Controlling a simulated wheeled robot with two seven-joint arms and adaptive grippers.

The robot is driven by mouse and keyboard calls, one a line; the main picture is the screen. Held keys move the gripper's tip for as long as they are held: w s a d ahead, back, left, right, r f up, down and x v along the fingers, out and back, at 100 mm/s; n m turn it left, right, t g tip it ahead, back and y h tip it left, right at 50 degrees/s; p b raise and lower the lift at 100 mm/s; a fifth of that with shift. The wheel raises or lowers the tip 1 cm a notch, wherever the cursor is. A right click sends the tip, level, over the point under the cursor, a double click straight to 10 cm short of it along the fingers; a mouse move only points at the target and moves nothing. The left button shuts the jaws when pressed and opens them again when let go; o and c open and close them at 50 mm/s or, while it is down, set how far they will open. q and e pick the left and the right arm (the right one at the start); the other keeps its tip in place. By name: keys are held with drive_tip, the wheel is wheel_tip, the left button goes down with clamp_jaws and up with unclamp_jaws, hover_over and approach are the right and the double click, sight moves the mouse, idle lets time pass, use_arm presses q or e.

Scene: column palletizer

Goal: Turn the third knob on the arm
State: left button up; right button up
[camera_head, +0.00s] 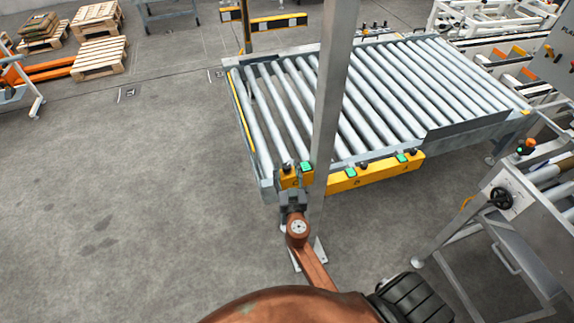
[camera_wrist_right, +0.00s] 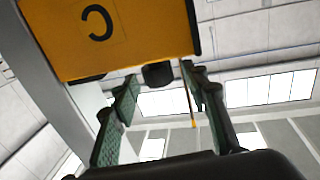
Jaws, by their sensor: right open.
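The yellow control arm (camera_head: 375,172) runs along the front edge of the roller conveyor, partly hidden by an upright metal post. Several black knobs and green buttons sit along it. In the right wrist view its yellow face (camera_wrist_right: 120,35) shows a letter C, turned over. A black knob (camera_wrist_right: 158,74) sticks out from the edge of this C section. My right gripper (camera_head: 293,196) is at the front of the arm's left end. In the wrist view my right gripper (camera_wrist_right: 160,80) is open, its two fingers on either side of the knob, with gaps visible. My left gripper is not in view.
The metal post (camera_head: 332,90) stands just right of my right gripper. The roller conveyor (camera_head: 375,95) lies behind the arm. A metal stand with a handwheel (camera_head: 502,198) is at the right.

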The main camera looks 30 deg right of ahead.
sight(288, 169)
drive_tip(key=shift+x, duration=0.8)
drive_tip(key=shift+s, duration=0.1)
clamp_jaws()
drive_tip(key=shift+f+n+t+y, duration=0.15)
drive_tip(key=shift+n+t+y, duration=0.15)
drive_tip(key=shift+n+y, duration=0.35)
drive_tip(key=shift+y+b, duration=0.35)
drive_tip(key=shift+y, duration=0.1)
unclamp_jaws()
drive_tip(key=shift+s+a, duration=0.1)
drive_tip(key=v, duration=0.7)
drive_tip(key=shift+s, duration=0.15)
